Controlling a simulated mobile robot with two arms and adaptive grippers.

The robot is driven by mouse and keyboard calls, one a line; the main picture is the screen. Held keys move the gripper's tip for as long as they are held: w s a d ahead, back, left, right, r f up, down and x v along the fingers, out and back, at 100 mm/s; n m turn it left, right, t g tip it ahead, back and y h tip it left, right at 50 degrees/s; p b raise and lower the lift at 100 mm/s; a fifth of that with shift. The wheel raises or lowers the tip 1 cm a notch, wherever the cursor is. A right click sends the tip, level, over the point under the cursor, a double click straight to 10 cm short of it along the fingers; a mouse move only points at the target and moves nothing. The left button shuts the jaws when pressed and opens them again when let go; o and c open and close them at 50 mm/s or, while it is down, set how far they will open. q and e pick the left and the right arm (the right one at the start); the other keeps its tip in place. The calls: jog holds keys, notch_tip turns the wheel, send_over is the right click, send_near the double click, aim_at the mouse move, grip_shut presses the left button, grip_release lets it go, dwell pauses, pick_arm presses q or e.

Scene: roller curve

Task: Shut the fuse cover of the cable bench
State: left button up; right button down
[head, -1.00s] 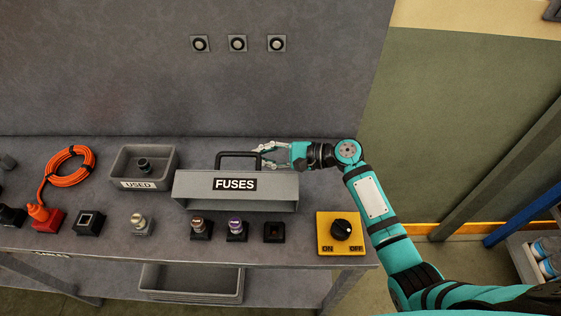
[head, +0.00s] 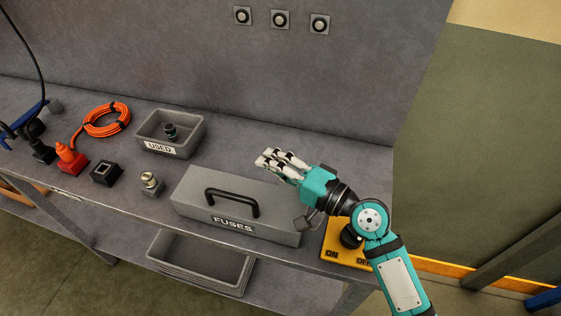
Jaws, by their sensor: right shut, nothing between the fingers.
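The grey fuse cover (head: 196,188) marked FUSES lies flat and shut on the cable bench (head: 95,202), with its black handle (head: 232,200) on top. The fuse sockets are hidden under it. My right gripper (head: 268,160) is shut and empty. It is above the cover's back right part, apart from the handle, with its fingers pointing left. My left gripper is not in view.
A grey USED tray (head: 196,140) with a dark fuse in it stands behind left. An orange cable coil (head: 106,119), a red plug base (head: 73,163) and small sockets are further left. A yellow ON/OFF switch box (head: 338,232) is partly hidden by my right arm.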

aim_at(265, 207)
jog(key=shift+s+a+f+n+y+b, duration=0.15)
jog(key=shift+s+f+n+y+b, duration=0.15)
jog(key=shift+s+n+b, duration=0.75)
jog(key=shift+s+a+f+n+y+b, duration=0.25)
jog(key=shift+s+n+b, duration=0.5)
jog(key=shift+b, duration=0.55)
jog(key=shift+s+a+f+n+y+b, duration=0.1)
jog(key=shift+s+f+n+y+b, duration=0.2)
jog(key=shift+s+n+b, duration=0.6)
jog(key=shift+s, duration=0.15)
